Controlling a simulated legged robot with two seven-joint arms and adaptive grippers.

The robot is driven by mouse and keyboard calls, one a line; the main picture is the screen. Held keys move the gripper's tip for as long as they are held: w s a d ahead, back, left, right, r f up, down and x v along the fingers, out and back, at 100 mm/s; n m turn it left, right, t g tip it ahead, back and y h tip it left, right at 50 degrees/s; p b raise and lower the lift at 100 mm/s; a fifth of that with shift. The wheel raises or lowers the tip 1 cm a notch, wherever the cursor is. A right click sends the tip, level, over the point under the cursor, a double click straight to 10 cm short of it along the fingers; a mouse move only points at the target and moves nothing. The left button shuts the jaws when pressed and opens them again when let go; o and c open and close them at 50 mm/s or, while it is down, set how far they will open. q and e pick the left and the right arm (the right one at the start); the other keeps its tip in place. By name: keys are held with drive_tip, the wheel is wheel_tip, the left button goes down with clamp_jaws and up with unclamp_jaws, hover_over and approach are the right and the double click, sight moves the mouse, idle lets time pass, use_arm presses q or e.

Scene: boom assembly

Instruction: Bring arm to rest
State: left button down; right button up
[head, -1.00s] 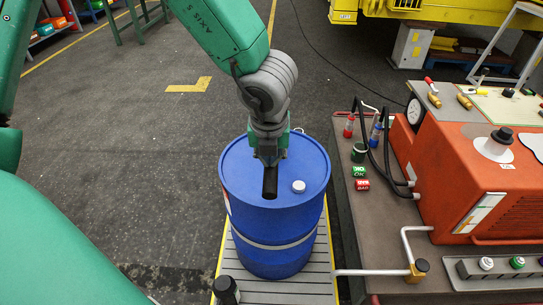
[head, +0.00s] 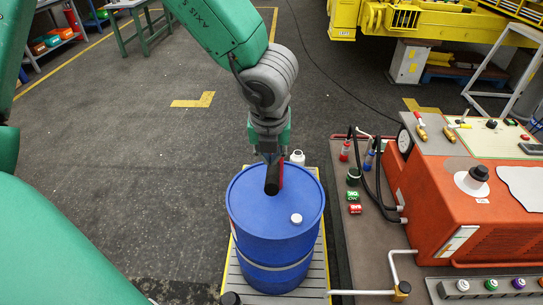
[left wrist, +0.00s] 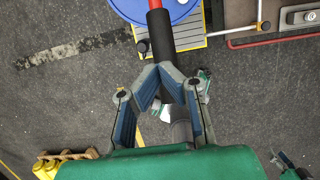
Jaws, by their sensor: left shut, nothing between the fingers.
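My left gripper (head: 272,153) hangs over the far part of the blue drum (head: 277,240). In the left wrist view its two fingers (left wrist: 173,72) come together, shut and with nothing seen between them. A rod with a black grip (head: 272,183) and a red part stands at the drum's lid, just below the fingers. In the left wrist view the same rod (left wrist: 161,36) lies just beyond the fingertips, and I cannot tell whether they touch it. The drum's edge (left wrist: 185,8) shows at the top there.
A bench with an orange machine (head: 450,205), hoses and small bottles is close on the right. Open floor (head: 120,140) lies to the left.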

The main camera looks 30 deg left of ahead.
use_arm(q)
drive_tip(key=v, duration=0.2)
drive_tip(key=shift+w+a+r, duration=0.1)
drive_tip(key=shift+w+r, duration=0.05)
drive_tip(key=shift+r, duration=0.25)
drive_tip(key=shift+f, duration=0.1)
idle(0.9)
